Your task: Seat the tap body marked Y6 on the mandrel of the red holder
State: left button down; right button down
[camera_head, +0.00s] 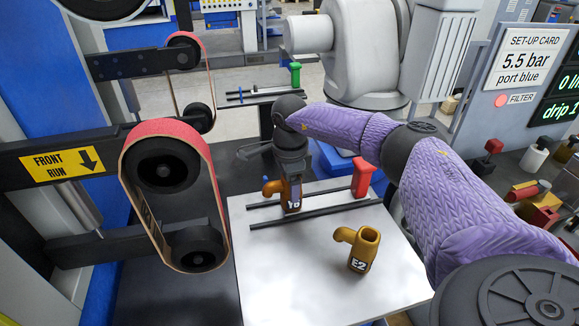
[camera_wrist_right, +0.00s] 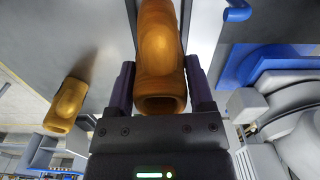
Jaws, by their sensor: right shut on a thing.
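My right gripper (camera_head: 291,182) points down over the white tray (camera_head: 300,278) and is shut on a brown tap body (camera_head: 274,188). Its label is partly covered by a finger and looks like Y6. In the right wrist view the tap body (camera_wrist_right: 160,55) sits between the two purple fingers. The red holder (camera_head: 363,178) stands at the tray's right rear by the dark rails, to the right of the held tap body and apart from it. Its mandrel cannot be made out. My left gripper is not in view.
A second tap body (camera_head: 360,250), marked E2, stands on the tray in front of the rails; it also shows in the right wrist view (camera_wrist_right: 68,105). A belt sander (camera_head: 165,175) stands close on the left. A green holder (camera_head: 295,75) is far behind. The tray's front left is clear.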

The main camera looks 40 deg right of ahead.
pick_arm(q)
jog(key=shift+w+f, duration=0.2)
pick_arm(e)
jog(key=shift+f, duration=0.35)
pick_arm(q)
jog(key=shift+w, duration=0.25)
pick_arm(e)
grip_release()
pick_arm(q)
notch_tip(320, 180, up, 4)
jog(key=p, duration=0.3)
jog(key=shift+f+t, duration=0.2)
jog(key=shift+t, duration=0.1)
pick_arm(e)
notch_tip(320, 180, up, 10)
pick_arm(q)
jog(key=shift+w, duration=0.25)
